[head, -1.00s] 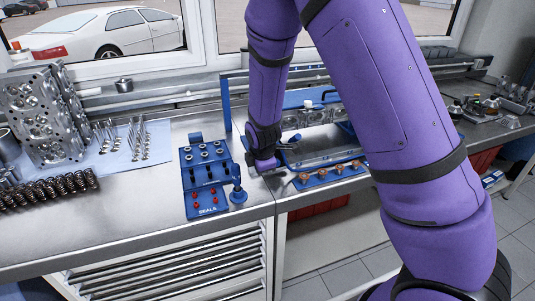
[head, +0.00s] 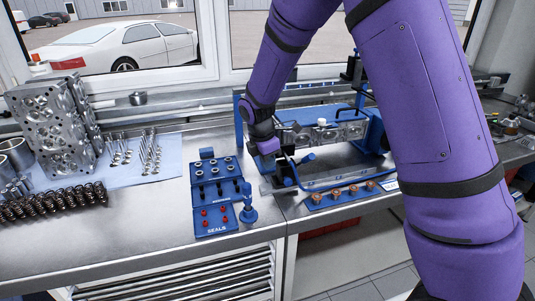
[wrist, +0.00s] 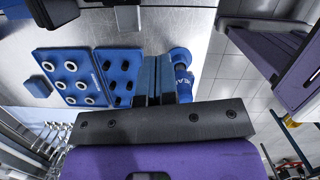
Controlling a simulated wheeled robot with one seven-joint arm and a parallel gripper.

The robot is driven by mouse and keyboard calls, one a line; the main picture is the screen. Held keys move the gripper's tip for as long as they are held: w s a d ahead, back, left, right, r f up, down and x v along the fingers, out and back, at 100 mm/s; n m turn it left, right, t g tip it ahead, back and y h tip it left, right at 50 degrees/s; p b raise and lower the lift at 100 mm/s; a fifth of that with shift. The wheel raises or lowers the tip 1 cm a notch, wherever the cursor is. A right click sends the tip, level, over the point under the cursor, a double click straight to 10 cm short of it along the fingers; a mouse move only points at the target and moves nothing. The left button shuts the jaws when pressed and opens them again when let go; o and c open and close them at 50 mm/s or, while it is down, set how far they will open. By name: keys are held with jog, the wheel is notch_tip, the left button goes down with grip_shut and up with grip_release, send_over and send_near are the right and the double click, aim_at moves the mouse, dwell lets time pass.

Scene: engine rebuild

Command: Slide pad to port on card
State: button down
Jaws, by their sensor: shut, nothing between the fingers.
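No part is plainly marked as the pad, port or card. A blue SEALS board (head: 215,200) lies on the bench left of my gripper. It has rings at the back, dark slots in the middle and red pieces at the front; its rings and slots also show in the wrist view (wrist: 84,78). A small blue block (head: 207,153) stands at its back edge. My gripper (wrist: 155,75) is shut and empty, beside a blue upright tool (wrist: 182,75); that tool stands at the board's right edge in the head view (head: 248,210). My fingertips are unclear in the head view.
A blue fixture with a metal cylinder head (head: 335,133) and a bent blue handle stands right of my gripper. A blue strip with several copper pieces (head: 345,193) lies in front. Springs (head: 55,203) and another cylinder head (head: 50,125) are at left.

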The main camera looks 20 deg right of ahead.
aim_at(287, 175)
jog(key=d+f, duration=0.4)
jog(key=f, duration=0.2)
jog(key=shift+w+d+f, duration=0.15)
jog(key=shift+w+f, duration=0.1)
jog(key=shift+w, duration=0.15)
jog(key=d, duration=0.9)
jog(key=shift+d, duration=0.2)
